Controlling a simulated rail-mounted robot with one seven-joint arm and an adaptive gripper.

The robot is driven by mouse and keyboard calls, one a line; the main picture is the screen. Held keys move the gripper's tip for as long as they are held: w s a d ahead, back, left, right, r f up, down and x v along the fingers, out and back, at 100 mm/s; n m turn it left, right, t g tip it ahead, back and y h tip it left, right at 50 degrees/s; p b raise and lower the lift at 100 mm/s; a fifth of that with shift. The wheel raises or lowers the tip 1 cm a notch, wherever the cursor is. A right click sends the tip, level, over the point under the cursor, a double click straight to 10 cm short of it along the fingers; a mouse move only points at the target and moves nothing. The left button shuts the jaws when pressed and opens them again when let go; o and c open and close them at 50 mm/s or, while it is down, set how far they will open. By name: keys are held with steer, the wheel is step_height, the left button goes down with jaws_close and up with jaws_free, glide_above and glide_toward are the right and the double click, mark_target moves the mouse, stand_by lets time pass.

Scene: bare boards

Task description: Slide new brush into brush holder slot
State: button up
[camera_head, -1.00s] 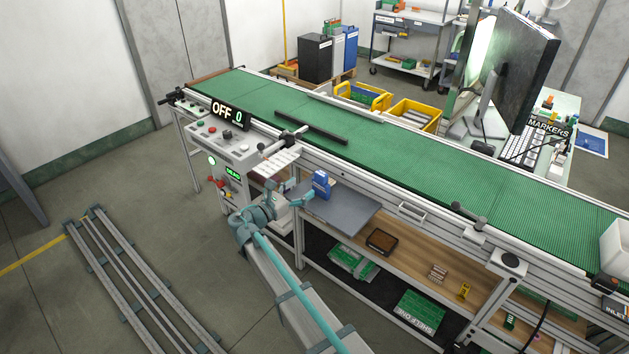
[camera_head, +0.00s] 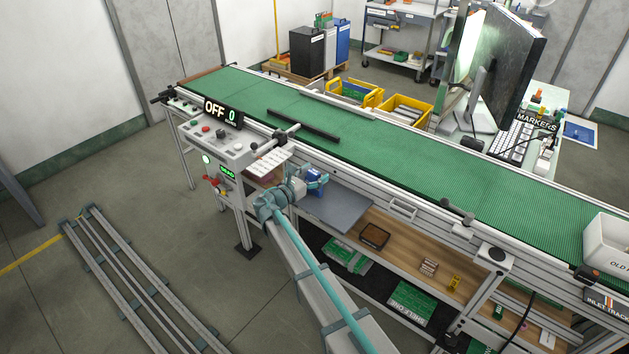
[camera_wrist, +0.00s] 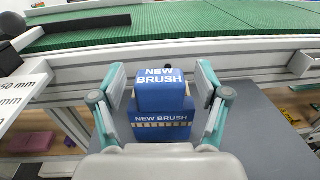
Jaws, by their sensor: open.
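The new brush (camera_wrist: 161,94) is a blue block labelled "NEW BRUSH" with a pale bristle strip. It stands on the grey shelf plate (camera_head: 342,213) beside the conveyor. In the head view the brush (camera_head: 316,178) is partly hidden by my arm. My gripper (camera_wrist: 161,90) is open, with one finger on each side of the brush; I see small gaps between fingers and brush. In the head view my gripper (camera_head: 308,183) is at the plate's left end. A long black bar (camera_head: 303,126) lies across the green belt (camera_head: 420,150); I cannot tell whether it is the brush holder.
The conveyor's side frame stands right behind the brush. A white stepped gauge (camera_wrist: 20,92) with mm markings is at the left. The control box (camera_head: 215,140) reads OFF. Below is a wooden shelf (camera_head: 400,248) with small items. Floor at the left is open around metal rails (camera_head: 130,280).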

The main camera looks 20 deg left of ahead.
steer(key=c, duration=1.3)
steer(key=shift+o, duration=0.2)
steer(key=shift+r, duration=0.1)
